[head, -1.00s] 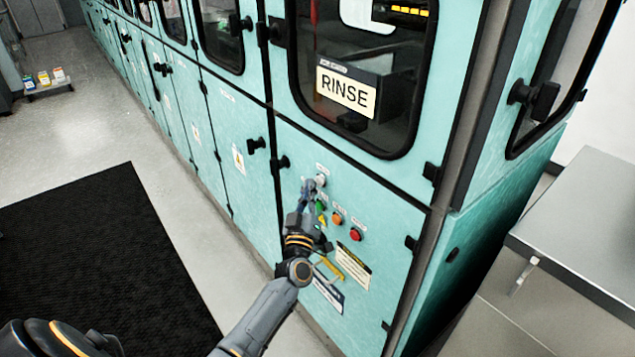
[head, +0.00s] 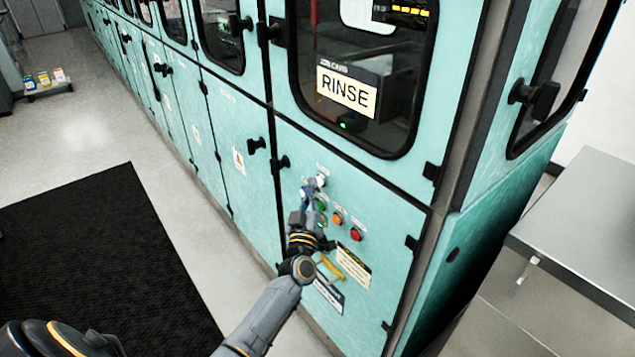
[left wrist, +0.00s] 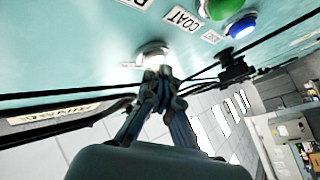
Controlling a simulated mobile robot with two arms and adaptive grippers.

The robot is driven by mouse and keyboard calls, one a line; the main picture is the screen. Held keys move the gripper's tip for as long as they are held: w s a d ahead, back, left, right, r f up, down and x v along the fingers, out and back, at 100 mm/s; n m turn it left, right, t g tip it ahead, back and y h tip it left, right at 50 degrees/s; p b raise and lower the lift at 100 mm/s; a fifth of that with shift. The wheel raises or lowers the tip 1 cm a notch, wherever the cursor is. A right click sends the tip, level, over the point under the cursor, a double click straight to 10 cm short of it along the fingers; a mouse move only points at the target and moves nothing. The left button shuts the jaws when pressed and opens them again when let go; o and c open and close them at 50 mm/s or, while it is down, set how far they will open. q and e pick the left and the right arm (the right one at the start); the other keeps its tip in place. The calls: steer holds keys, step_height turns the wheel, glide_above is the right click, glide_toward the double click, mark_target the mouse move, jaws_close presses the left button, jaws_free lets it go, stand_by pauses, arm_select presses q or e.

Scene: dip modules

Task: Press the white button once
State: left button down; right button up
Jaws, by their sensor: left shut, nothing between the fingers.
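The white button (head: 320,180) is at the top of a row of coloured buttons on the teal cabinet's lower panel. In the left wrist view the shut fingers (left wrist: 158,74) overlap the button's lower edge. Whether they touch it or press it in, I cannot tell. My right gripper is not in view.
Green (head: 322,206), orange (head: 337,219) and red (head: 355,234) buttons run down to the right. A blue button (left wrist: 242,27) is close by in the left wrist view. A yellow handle (head: 331,270) is below. A steel table (head: 580,215) stands at the right.

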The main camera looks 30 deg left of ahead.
arm_select(q)
steer(key=shift+s, duration=0.1)
steer(key=shift+s+a+p, duration=0.3)
steer(key=shift+s+p, duration=0.1)
steer(key=shift+s, duration=0.25)
steer(key=s, duration=0.1)
steer(key=s+a+p, duration=0.1)
steer(key=s, duration=0.1)
steer(key=s+a+p, duration=0.1)
steer(key=shift+s, duration=0.3)
stand_by(0.7)
